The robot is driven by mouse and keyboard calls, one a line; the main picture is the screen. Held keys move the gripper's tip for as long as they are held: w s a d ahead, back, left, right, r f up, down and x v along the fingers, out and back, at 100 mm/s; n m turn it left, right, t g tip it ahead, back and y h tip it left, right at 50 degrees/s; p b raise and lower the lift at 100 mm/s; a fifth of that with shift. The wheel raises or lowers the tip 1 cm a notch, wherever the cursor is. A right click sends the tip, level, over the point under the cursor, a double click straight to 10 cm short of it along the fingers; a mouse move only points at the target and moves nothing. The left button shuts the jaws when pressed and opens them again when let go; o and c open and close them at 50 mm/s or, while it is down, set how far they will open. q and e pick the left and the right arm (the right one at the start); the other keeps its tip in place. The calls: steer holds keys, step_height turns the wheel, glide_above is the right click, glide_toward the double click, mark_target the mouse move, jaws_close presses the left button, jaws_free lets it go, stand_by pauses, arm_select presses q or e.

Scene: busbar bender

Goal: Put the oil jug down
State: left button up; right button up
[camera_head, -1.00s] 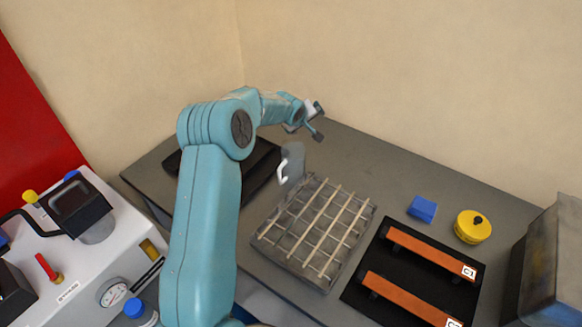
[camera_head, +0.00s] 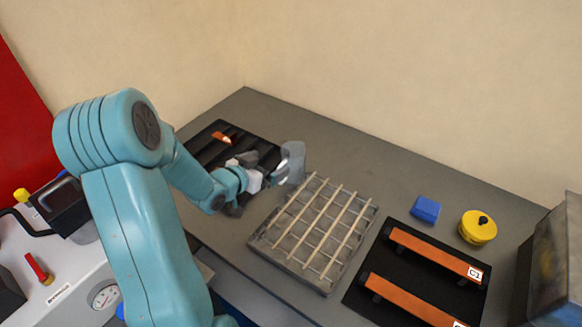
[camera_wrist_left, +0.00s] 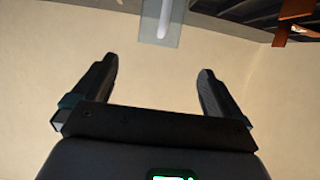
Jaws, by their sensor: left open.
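The oil jug is a translucent grey jug (camera_head: 293,158) standing on the grey table at the back left corner of the wire rack. In the wrist view the jug (camera_wrist_left: 180,30) shows at the top edge, partly cut off, with its pale handle facing me. My left gripper (camera_head: 262,168) is low beside the jug, on its left. In the wrist view the left gripper (camera_wrist_left: 158,66) has its fingers wide apart with nothing between them, and the jug lies beyond the fingertips. My right gripper is not in view.
The wire rack (camera_head: 316,228) stands right of my gripper. A black tray (camera_head: 205,150) lies behind my arm. Orange busbars (camera_head: 435,254) lie on a black mat at the right, near a blue block (camera_head: 425,208) and a yellow round tin (camera_head: 477,227). The back table strip is clear.

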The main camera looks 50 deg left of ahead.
mark_target(281, 164)
arm_select(q)
steer(key=x, duration=0.7)
steer(key=shift+d+p, duration=0.1)
steer(key=shift+p, duration=0.3)
steer(key=p+x, duration=0.1)
steer(key=x, duration=0.3)
steer(key=shift+w+p, duration=0.4)
steer(key=shift+w+f, duration=0.15)
steer(key=shift+w, duration=0.15)
steer(key=shift+s, duration=0.1)
steer(key=shift+c, duration=0.9)
steer(key=c, duration=1.3)
